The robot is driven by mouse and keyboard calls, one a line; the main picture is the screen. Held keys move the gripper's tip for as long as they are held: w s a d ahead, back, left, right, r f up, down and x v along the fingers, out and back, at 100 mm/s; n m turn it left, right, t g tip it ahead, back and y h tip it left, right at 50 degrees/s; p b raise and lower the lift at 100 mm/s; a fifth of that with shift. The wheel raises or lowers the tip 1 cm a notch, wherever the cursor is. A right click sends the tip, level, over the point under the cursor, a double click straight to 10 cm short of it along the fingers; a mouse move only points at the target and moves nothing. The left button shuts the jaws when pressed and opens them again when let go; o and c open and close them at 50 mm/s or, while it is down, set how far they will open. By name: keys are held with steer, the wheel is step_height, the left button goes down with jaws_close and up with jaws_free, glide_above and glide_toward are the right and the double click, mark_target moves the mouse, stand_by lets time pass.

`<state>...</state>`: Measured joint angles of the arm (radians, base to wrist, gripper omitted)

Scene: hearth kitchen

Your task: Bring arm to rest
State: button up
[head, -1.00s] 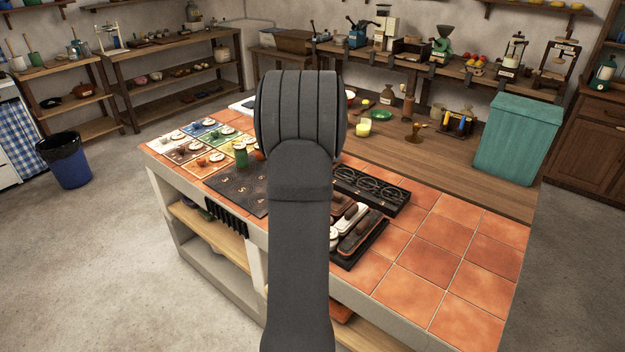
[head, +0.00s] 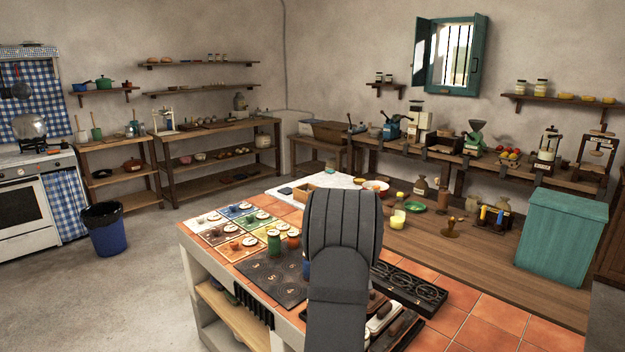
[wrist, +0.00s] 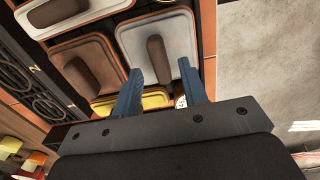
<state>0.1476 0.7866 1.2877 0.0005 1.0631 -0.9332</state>
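My arm (head: 340,250) stands in front of the tiled counter in the head view and hides my gripper there. In the wrist view my gripper (wrist: 160,72) shows two blue fingers spread apart with nothing held between them. Beyond the fingertips are several flat blocks with brown handles, set in a dark tray. A white one (wrist: 180,38) is in line with the gap between the fingers, and a brown one (wrist: 72,50) is to the left. A yellow one (wrist: 155,100) shows partly behind the fingers. I cannot tell the exact distance from fingers to blocks.
The tiled counter (head: 465,298) carries a dark mat (head: 270,278), coloured cards (head: 215,228), a green cup (head: 274,241) and a black ringed rack (head: 410,288). A teal box (head: 563,235) stands at the right. A blue bin (head: 107,230) is on the open floor at left.

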steer(key=shift+r, duration=0.75)
steer(key=shift+f, duration=0.1)
